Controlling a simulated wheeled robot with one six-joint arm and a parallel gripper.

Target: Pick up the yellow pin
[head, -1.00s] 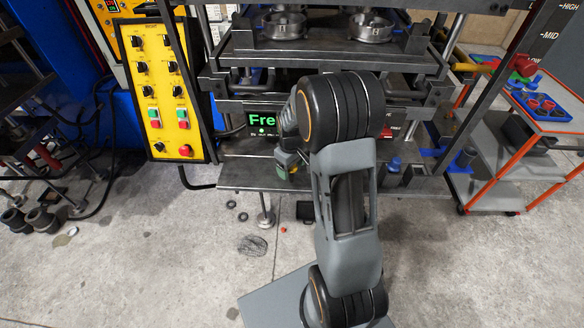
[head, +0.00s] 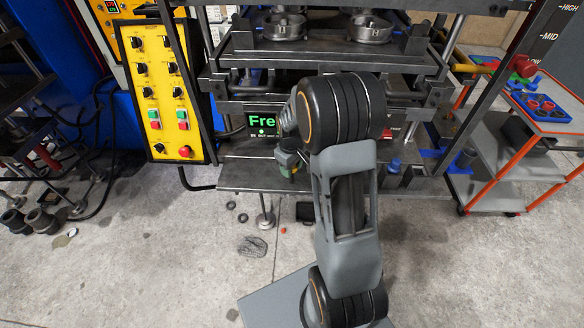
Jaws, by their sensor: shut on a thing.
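My gripper (head: 287,163) is low over the front part of the press's lower table (head: 240,177), just left of my own arm. It is small in the head view and shows green patches. My wrist and forearm cover part of it. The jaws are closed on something. The yellow pin cannot be made out clearly, as it is small and largely hidden at the jaws.
The press with round metal moulds (head: 370,27) stands behind my arm. A yellow control panel (head: 160,90) is at left. Blue parts (head: 394,165) stand on the table right of my arm. An orange-framed cart (head: 500,165) is at right.

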